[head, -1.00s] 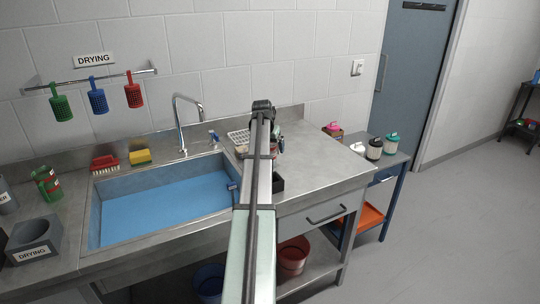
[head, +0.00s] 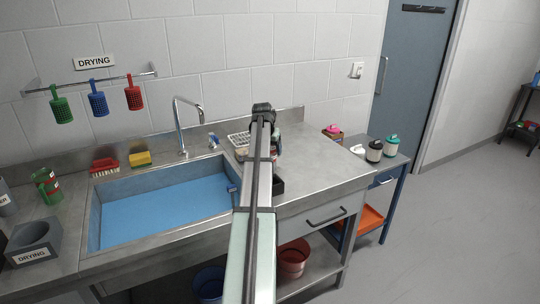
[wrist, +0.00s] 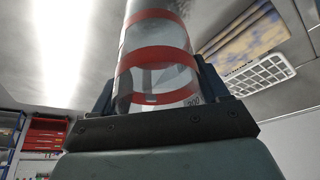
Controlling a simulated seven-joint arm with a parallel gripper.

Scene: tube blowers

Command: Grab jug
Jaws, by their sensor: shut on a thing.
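In the wrist view my gripper (wrist: 158,92) is shut on a clear, round vessel with red bands, the jug (wrist: 155,55). The jug's wall fills the space between the two dark fingers, and its upper part runs out of the top of the picture. A small printed mark, partly cut off, shows low on its right side. In the head view my arm covers most of the gripper and jug.
A blue-bottomed sink (head: 165,203) with a tap (head: 186,122) lies left of my arm. The steel worktop (head: 325,165) is clear on the right. Lidded containers (head: 374,151) stand beyond it.

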